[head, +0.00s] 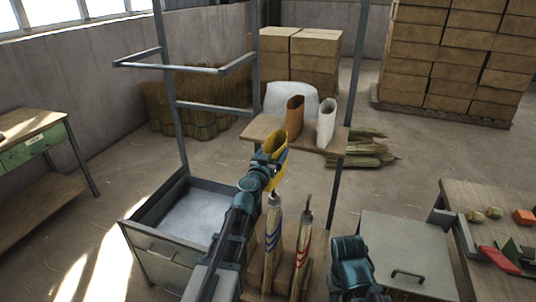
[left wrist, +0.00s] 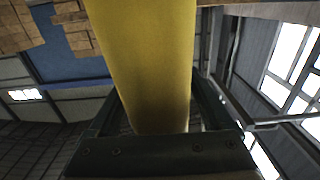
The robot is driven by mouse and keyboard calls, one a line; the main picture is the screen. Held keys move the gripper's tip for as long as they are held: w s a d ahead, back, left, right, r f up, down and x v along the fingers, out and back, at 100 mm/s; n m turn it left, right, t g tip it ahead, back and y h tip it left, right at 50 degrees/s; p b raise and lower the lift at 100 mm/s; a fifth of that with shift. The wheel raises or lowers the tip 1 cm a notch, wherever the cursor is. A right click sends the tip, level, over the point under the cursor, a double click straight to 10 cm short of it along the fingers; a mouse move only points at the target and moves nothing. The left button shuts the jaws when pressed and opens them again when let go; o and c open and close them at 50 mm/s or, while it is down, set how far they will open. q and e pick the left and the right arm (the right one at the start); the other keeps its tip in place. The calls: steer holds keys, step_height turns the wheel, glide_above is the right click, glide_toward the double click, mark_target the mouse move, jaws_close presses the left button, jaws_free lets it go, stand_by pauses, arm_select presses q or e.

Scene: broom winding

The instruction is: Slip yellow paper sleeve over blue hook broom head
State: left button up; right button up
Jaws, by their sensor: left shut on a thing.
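The yellow paper sleeve (head: 277,143) is held by my left gripper (head: 270,158), which is shut on it. The sleeve is tilted, with its open end up, and fills the middle of the left wrist view (left wrist: 150,60). The broom with blue bands (head: 271,240) stands below and close to my left gripper, apart from the sleeve. My left arm runs just left of it. A broom with red bands (head: 304,240) stands to its right. My right gripper (head: 352,260) is low in the head view, right of the brooms; its fingers cannot be made out.
An orange sleeve (head: 294,120) and a white sleeve (head: 326,124) stand on a wooden shelf (head: 262,127) behind. A metal frame with a grey tray (head: 190,218) is at left.

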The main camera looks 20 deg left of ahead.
arm_select(q)
steer(key=shift+f+b, duration=0.6)
stand_by(0.5)
steer(key=b, duration=0.7)
glide_above(273, 202)
steer(key=shift+w+a+f, duration=0.1)
steer(key=shift+w+f, duration=0.05)
steer(key=shift+f, duration=1.6)
steer(key=shift+w+f, duration=0.1)
steer(key=shift+f, duration=1.65)
steer(key=shift+f, duration=0.15)
steer(key=shift+f+b, duration=4.4)
steer(key=shift+b, duration=0.1)
steer(key=shift+f+b, duration=2.8)
steer(key=shift+b, duration=0.05)
steer(key=shift+f+b, duration=3.65)
